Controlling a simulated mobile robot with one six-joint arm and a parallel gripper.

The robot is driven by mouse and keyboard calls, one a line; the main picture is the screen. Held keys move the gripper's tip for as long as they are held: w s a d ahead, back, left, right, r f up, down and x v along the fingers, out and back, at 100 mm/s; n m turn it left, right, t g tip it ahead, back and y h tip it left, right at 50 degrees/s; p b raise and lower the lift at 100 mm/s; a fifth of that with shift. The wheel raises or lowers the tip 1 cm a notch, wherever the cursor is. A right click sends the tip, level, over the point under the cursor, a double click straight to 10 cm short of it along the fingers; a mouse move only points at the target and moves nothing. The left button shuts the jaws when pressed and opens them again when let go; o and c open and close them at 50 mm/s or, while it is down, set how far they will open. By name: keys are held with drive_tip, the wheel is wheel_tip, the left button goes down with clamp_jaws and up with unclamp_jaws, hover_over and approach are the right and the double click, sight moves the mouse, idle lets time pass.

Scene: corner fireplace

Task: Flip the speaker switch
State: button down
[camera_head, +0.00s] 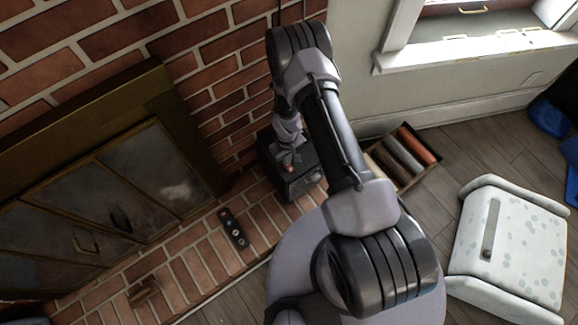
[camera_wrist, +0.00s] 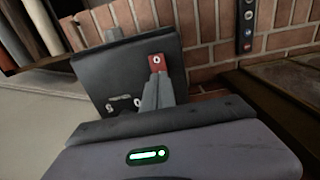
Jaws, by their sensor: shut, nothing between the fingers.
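The speaker (camera_head: 302,184) is a dark box on the brick hearth against the brick wall. In the wrist view, its dark face (camera_wrist: 98,75) carries small round pale knobs and a label near one edge. A small red plate (camera_wrist: 157,60) with a pale round mark sits on that face; it looks like the switch, though my fingers partly hide it. My gripper (camera_head: 289,164) is shut and empty, with its tips at or very near the red plate. The wrist view shows the fingers (camera_wrist: 154,88) together; whether they touch the plate I cannot tell.
A dark strip with round buttons (camera_head: 234,229) lies on the hearth. The glass-doored fireplace (camera_head: 130,185) stands at left. A crate of rolled items (camera_head: 392,187) is right of the speaker, near the wall. A spotted white seat (camera_head: 530,250) stands on the wooden floor at right.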

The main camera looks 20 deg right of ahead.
drive_tip(key=shift+f+b, duration=0.7)
drive_tip(key=shift+f, duration=0.15)
drive_tip(key=shift+r, duration=0.1)
wheel_tip(320, 180, up, 7)
drive_tip(key=p, duration=0.4)
drive_tip(key=shift+p, duration=0.4)
